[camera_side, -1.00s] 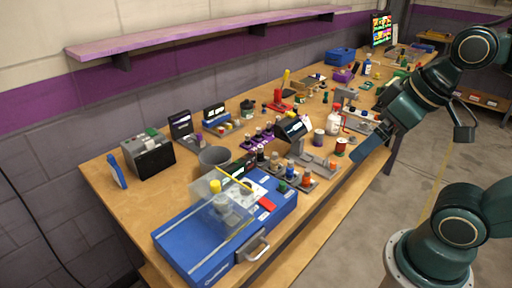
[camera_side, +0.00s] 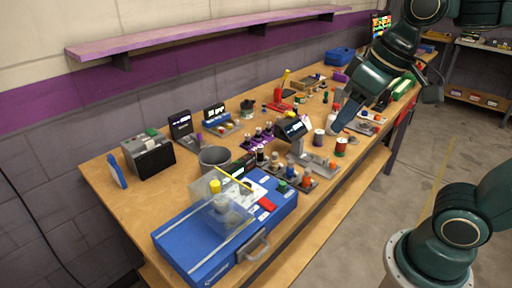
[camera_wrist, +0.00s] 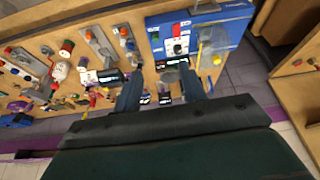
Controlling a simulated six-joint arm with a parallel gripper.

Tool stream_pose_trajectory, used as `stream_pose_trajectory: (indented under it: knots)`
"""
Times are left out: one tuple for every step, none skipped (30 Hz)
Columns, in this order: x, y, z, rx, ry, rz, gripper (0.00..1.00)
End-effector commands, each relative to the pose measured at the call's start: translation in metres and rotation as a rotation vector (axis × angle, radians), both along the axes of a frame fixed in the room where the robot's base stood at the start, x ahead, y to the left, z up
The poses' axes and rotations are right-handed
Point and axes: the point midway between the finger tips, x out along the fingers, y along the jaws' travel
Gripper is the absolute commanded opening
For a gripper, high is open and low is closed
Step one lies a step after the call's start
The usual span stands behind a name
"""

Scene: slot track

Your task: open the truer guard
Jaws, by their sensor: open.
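The blue truer (camera_side: 205,250) stands at the near end of the bench, with a clear guard (camera_side: 212,210) over its left part. A yellow knob (camera_side: 215,186), a red lever and a metal front handle (camera_side: 257,246) show on or by it. In the wrist view the truer (camera_wrist: 234,22) is at the top right, with the clear guard (camera_wrist: 212,42) on its right part. My gripper (camera_side: 345,118) is over the bench's right side, well apart from the truer. In the wrist view its two fingers (camera_wrist: 160,90) are spread with nothing held.
Between my gripper and the truer stand a tilted display on a grey stand (camera_side: 296,130), several small bottles in racks and a grey cup (camera_side: 213,158). A black box (camera_side: 148,153) stands at the back left. A purple shelf (camera_side: 210,34) hangs on the wall.

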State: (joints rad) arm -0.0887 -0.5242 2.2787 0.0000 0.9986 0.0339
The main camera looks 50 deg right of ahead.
Motion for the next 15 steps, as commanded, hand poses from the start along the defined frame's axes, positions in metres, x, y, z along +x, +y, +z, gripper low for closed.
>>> stream_pose_trajectory:
  knots:
    - [0.011, 0.005, 0.004, 0.000, 0.021, 0.013, 0.41]
    - [0.016, 0.008, 0.006, 0.001, 0.031, 0.019, 0.41]
    - [0.024, 0.012, 0.009, 0.000, 0.045, 0.026, 0.41]
    - [0.029, 0.015, 0.011, 0.000, 0.056, 0.032, 0.41]
    - [0.035, 0.019, 0.013, -0.001, 0.068, 0.039, 0.41]
    - [0.043, 0.023, 0.015, -0.001, 0.080, 0.046, 0.41]
    - [0.048, 0.026, 0.016, -0.002, 0.091, 0.051, 0.41]
    - [0.054, 0.030, 0.018, -0.003, 0.101, 0.058, 0.41]
    - [0.062, 0.035, 0.019, -0.004, 0.115, 0.064, 0.41]
    - [0.067, 0.039, 0.020, -0.005, 0.127, 0.071, 0.41]
    - [0.073, 0.043, 0.020, -0.006, 0.137, 0.077, 0.41]
    - [0.081, 0.048, 0.021, -0.009, 0.152, 0.084, 0.41]
    - [0.086, 0.053, 0.021, -0.010, 0.162, 0.089, 0.41]
    - [0.092, 0.057, 0.021, -0.011, 0.171, 0.096, 0.41]
    - [0.099, 0.063, 0.021, -0.014, 0.186, 0.103, 0.41]
